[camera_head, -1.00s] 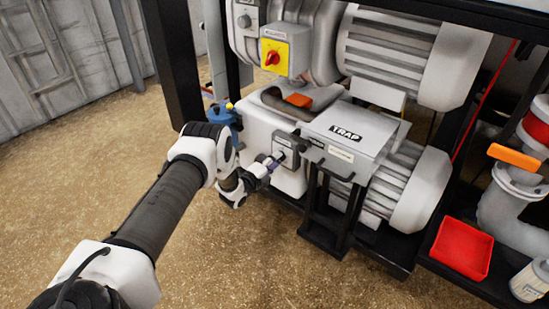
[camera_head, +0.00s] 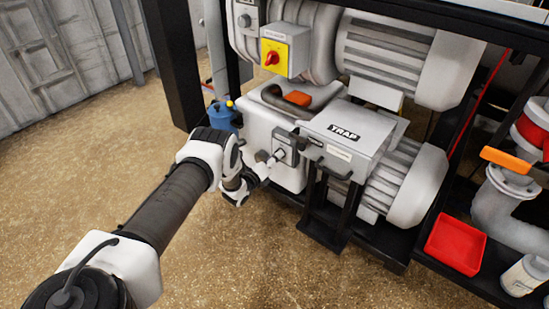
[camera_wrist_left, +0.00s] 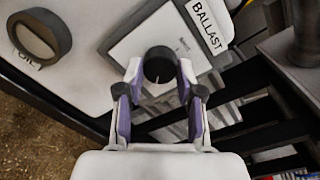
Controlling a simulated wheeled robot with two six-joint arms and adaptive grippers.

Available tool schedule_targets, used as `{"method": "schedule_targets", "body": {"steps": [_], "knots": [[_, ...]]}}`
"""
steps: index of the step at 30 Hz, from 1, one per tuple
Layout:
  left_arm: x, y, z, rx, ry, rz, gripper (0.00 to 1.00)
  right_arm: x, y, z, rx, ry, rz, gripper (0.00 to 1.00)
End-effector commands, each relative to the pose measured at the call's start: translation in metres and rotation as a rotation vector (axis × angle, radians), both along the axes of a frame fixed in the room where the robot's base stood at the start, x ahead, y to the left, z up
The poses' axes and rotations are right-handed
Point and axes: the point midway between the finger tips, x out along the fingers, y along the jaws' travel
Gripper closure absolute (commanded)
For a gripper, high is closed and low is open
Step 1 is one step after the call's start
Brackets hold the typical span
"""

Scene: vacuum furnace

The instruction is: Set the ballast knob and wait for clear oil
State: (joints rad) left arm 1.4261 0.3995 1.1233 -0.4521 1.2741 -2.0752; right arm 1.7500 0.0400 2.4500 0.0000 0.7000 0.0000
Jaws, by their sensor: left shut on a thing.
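The ballast knob (camera_wrist_left: 159,64) is a round black knob with a white pointer line on a grey plate (camera_wrist_left: 178,42) labelled BALLAST. My left gripper (camera_wrist_left: 159,72) has its two purple-padded fingers shut on it, one on each side. In the head view my left gripper (camera_head: 270,162) reaches the small grey plate (camera_head: 286,147) on the pump's front, and the knob is mostly hidden. In the wrist view a dark ring (camera_wrist_left: 66,38) sits beside partly covered lettering that looks like OIL. The state of any oil inside it is too unclear to tell. My right gripper is not in view.
A grey box (camera_head: 365,126) labelled TRAP stands right beside the plate. A yellow panel (camera_head: 273,58) with a red switch is above. A red tray (camera_head: 455,246) and a white container (camera_head: 524,275) are at the lower right. The floor at left is clear.

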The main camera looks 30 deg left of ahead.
Motion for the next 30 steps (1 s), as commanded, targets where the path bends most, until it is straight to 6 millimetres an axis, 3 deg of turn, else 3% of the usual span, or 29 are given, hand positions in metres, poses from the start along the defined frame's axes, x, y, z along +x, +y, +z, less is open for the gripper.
{"method": "schedule_targets", "body": {"steps": [9,10,12,23,26,30], "knots": [[0.000,0.000,0.000,0.003,-0.001,-0.001,0.98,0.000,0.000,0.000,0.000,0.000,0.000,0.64],[0.000,0.000,0.000,0.003,-0.001,-0.001,0.56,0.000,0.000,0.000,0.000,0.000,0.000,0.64],[0.000,0.000,0.000,0.002,-0.001,-0.001,0.38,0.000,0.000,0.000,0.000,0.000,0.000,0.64],[-0.004,0.001,0.000,0.001,0.001,0.000,0.38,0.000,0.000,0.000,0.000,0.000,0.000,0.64],[-0.019,0.002,0.000,-0.001,0.004,0.001,0.38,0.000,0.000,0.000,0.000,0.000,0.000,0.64],[-0.053,0.003,0.001,-0.002,0.005,0.002,0.38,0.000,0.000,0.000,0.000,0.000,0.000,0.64]]}}
